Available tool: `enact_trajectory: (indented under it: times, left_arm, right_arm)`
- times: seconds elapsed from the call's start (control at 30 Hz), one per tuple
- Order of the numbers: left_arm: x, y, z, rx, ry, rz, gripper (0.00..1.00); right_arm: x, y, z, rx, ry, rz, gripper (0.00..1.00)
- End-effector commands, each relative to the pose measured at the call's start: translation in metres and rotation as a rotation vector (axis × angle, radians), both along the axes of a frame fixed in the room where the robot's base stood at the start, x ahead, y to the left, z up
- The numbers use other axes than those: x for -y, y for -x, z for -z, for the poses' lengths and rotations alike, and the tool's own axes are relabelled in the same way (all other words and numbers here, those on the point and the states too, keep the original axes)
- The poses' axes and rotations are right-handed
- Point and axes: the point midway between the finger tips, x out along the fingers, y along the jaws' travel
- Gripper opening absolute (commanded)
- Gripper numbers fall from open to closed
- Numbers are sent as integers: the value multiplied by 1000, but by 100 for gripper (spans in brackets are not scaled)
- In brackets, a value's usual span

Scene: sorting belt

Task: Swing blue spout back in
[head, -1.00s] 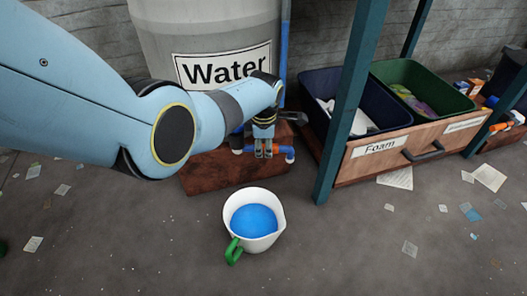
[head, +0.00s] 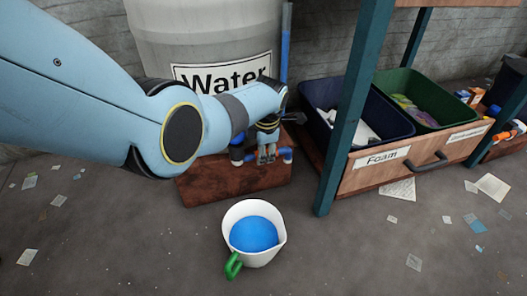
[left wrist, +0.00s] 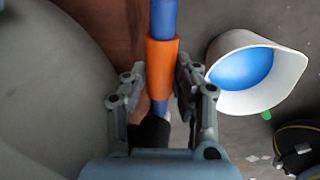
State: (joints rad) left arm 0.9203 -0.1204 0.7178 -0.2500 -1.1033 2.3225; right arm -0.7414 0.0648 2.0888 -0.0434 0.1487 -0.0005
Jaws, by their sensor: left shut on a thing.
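The blue spout (head: 287,156) is low on the front of the water barrel (head: 200,35), mostly hidden behind my left gripper (head: 267,155) in the head view. In the left wrist view the spout is a blue pipe (left wrist: 163,15) with an orange sleeve (left wrist: 161,62). My left gripper (left wrist: 160,78) has one finger on each side of the sleeve and is shut on it. The right gripper is not in view.
A white jug (head: 277,249) with a green handle and blue contents stands on the floor in front of a brown block (head: 210,188). A teal shelf post (head: 347,125) and the Foam crate (head: 365,170) are at right. Paper scraps litter the floor.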

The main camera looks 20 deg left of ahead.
Motion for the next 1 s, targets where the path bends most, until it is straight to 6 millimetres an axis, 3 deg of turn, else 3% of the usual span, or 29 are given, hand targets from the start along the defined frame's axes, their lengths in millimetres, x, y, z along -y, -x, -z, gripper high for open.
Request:
enact_trajectory:
  times: [0.03,0.07,0.23,0.67,0.87,1.0]
  left_arm:
    - [-1,0,0,1,-2,1,0]
    - [-1,0,0,1,-2,1,28]
    - [-1,0,0,0,-2,1,50]
    - [1,1,-7,1,-1,1,51]
    - [4,5,-33,5,2,1,51]
    - [7,10,-61,3,1,0,51]
  right_arm:
    - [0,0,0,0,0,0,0]
    - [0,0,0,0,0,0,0]
    - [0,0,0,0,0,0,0]
    - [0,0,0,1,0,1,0]
    - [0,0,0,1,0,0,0]
    - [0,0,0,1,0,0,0]
